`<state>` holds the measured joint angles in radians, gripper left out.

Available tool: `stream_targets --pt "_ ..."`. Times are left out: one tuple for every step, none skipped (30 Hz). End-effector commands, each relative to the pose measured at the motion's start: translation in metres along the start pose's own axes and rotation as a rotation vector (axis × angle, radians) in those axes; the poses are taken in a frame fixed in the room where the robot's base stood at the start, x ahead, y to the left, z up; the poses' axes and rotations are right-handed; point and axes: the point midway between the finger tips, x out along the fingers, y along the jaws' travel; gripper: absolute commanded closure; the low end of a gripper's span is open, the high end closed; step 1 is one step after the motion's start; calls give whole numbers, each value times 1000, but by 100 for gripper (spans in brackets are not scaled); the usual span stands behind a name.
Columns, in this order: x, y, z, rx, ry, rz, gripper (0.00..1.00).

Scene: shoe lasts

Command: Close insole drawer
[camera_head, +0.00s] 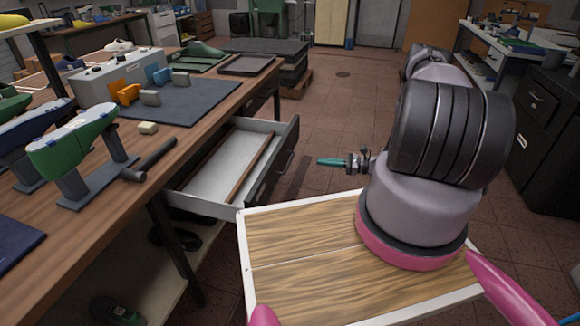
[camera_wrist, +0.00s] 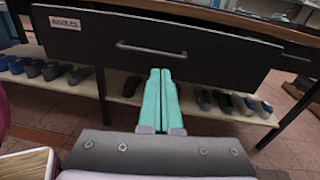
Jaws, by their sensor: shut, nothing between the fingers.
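The insole drawer (camera_head: 230,160) is pulled out from under the workbench in the head view, its light grey tray exposed with a brown divider strip inside. Its dark front panel (camera_wrist: 200,45) fills the upper part of the wrist view, with a bar handle (camera_wrist: 150,49) and a white label at its left. My gripper (camera_wrist: 160,75) has its two teal fingers together, empty, pointing at the drawer front just below the handle. In the head view my gripper (camera_head: 332,161) is to the right of the drawer front, with a gap showing between them.
The wooden workbench (camera_head: 215,100) holds green shoe lasts, a hammer (camera_head: 150,160) and a dark mat. Shoes (camera_wrist: 45,70) sit on a shelf under it. Open tiled floor (camera_head: 340,110) lies beyond the drawer. Dark cabinets (camera_head: 550,135) stand at the right.

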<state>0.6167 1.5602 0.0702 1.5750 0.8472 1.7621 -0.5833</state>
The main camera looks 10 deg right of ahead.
Motion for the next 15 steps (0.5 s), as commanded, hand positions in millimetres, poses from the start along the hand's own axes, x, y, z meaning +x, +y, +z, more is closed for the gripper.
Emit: stream_targets --pt "-2 6 -14 24 -14 -30 100" --pt "-2 8 -21 34 -20 -45 100" --pt "-4 10 -27 42 -26 -60 100" --pt "-4 11 -31 48 -31 -69 100" --pt "-4 12 -33 52 -34 -76 100" --pt "-4 13 -36 56 -37 -83 100" --pt "-3 14 -37 58 -38 -86 100" --pt "-1 14 -38 59 -39 -88 100" --pt "2 13 -38 60 -39 -88 100" --pt "5 13 -37 59 -39 -87 100" --pt "9 13 -37 59 -39 -85 100" --pt "15 13 -37 59 -39 -84 100" --pt "20 12 -36 59 -39 -84 100" --pt "26 12 -36 59 -39 -83 100" --pt "35 11 -36 58 -39 -82 100"
